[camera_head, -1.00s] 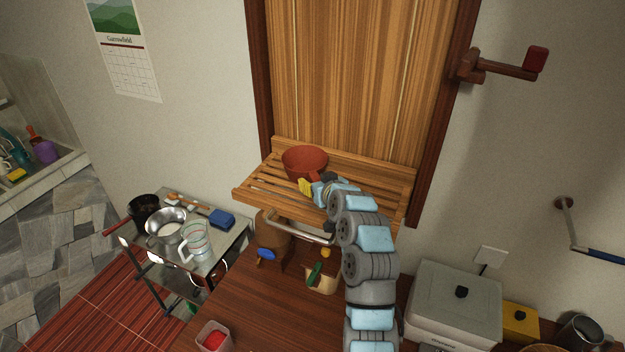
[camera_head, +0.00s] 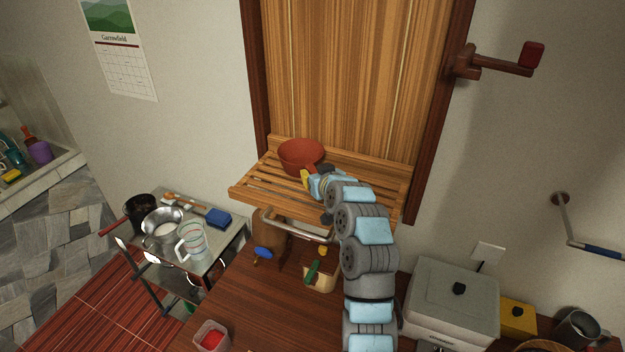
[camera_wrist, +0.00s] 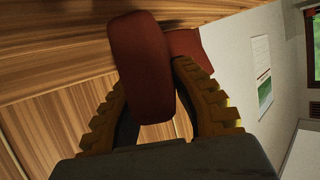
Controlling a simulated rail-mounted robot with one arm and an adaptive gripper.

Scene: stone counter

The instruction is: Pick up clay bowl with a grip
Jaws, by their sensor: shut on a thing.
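The reddish-brown clay bowl (camera_head: 301,153) is at the slatted wooden rack (camera_head: 262,190), near its back. I cannot tell whether it touches the slats. Its short handle points toward my arm. My gripper (camera_head: 310,178) is at that handle, on the near side of the bowl. In the wrist view, the handle (camera_wrist: 140,65) lies between the yellow ridged fingers of my gripper (camera_wrist: 155,85), which are shut on it. Part of the bowl (camera_wrist: 185,42) shows behind the handle.
A wooden panel stands behind the rack. A metal bar (camera_head: 295,230) runs below its front edge. At left, a metal cart holds a pot (camera_head: 163,222), a measuring jug (camera_head: 192,240) and a blue block (camera_head: 218,217). A grey box (camera_head: 455,295) stands at lower right.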

